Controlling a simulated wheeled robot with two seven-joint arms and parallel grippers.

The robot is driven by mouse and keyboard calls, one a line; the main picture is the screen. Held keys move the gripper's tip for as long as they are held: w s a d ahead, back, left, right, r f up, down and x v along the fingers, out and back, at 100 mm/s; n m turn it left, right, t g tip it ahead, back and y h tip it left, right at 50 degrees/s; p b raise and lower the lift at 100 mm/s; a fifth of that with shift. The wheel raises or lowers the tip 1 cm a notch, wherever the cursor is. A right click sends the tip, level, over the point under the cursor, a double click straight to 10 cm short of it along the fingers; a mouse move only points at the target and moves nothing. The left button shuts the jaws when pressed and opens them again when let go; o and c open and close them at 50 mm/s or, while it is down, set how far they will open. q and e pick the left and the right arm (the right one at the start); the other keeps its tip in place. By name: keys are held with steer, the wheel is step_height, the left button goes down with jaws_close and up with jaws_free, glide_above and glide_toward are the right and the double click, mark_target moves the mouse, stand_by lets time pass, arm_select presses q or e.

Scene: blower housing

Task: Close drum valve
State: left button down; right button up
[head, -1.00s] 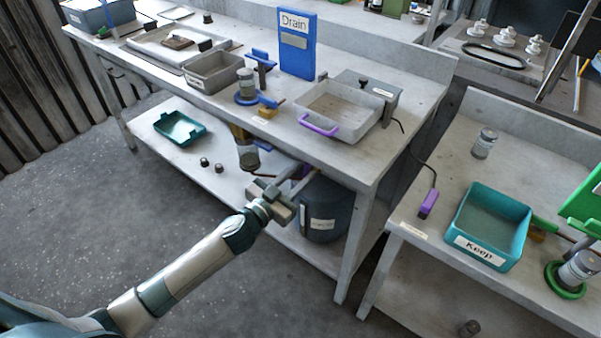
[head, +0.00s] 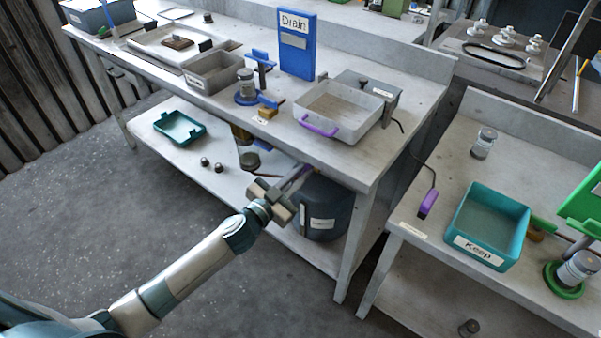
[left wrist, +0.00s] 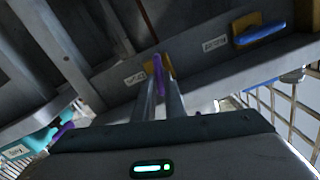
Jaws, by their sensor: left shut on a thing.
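My left gripper (head: 298,180) reaches under the front edge of the main bench, just above the dark drum (head: 328,192) on the lower shelf. In the left wrist view its two fingers (left wrist: 160,88) are shut on a purple valve lever (left wrist: 158,70). The lever stands out from a yellow mount (left wrist: 166,62) with a small label beside it. In the head view the fingers and bench edge hide most of the lever. My right gripper is in neither view.
A blue lever on a yellow mount (left wrist: 262,36) sits to the right in the left wrist view. A clear tray with a purple handle (head: 318,127) stands on the bench above. A teal tray (head: 180,127) lies on the lower shelf. The teal Keep bin (head: 483,250) stands right.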

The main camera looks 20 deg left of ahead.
arm_select(q)
steer(key=m, duration=0.5)
steer(key=m+p, duration=0.1)
steer(key=m, duration=0.8)
steer(key=shift+s+d+f+m+p, duration=0.1)
steer(key=shift+d+f+m+p, duration=0.15)
steer(key=shift+f+m+p, duration=0.15)
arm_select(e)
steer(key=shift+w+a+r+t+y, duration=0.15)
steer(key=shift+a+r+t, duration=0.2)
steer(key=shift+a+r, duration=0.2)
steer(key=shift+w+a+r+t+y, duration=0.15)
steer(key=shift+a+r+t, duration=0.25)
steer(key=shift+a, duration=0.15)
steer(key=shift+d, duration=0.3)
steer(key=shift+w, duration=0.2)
arm_select(q)
steer(key=c, duration=1.8)
jaws_free()
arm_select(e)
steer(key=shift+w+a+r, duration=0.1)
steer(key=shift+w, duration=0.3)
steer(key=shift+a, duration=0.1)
